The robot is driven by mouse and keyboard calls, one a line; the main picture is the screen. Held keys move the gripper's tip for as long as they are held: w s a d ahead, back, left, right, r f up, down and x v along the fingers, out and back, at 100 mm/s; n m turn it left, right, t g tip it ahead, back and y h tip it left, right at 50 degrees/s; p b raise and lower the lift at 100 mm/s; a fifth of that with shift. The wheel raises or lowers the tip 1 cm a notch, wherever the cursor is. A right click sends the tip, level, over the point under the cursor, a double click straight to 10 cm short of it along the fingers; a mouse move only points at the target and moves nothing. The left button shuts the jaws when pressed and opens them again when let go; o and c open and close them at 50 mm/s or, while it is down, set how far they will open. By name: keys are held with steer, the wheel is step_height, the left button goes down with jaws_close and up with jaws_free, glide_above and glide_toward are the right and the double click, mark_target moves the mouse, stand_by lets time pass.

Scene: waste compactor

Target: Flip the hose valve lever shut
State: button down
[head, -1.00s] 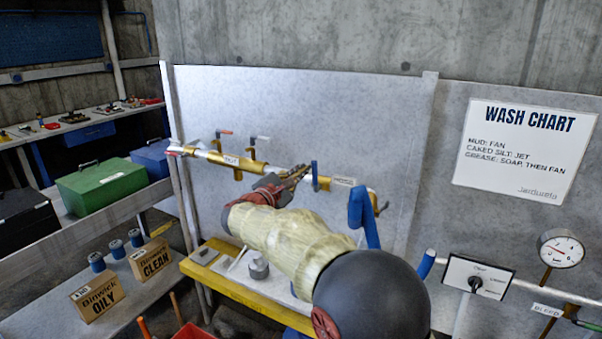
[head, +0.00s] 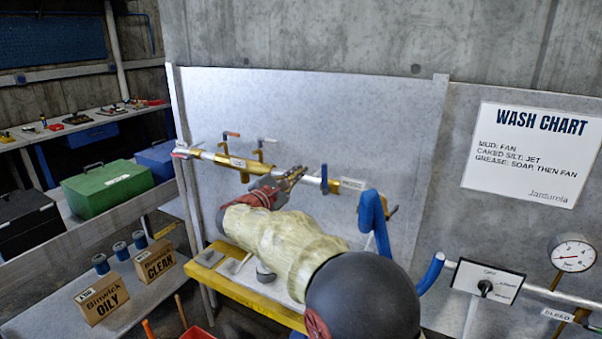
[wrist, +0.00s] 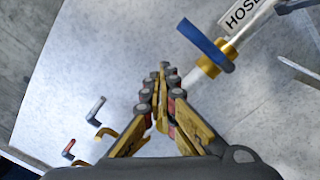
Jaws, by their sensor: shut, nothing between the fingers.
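The hose valve has a blue lever (head: 324,178) that stands upright, crosswise to the pipe, in the head view. In the wrist view the blue lever (wrist: 205,44) crosses the pipe beside a brass fitting (wrist: 214,62) and a white label (wrist: 245,14) reading "HOSE". My gripper (head: 301,171) is just left of the lever, in front of the pipe. In the wrist view my gripper (wrist: 163,72) has its fingertips together, with nothing between them. A visible gap separates the tips from the lever.
A blue hose (head: 373,215) hangs right of the valve. A yellow-edged bench (head: 235,290) lies below. The panel above the pipe is bare.

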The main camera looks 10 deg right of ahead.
steer(key=p+v, duration=0.2)
steer(key=v, duration=0.8)
steer(key=shift+w+a+r, duration=0.1)
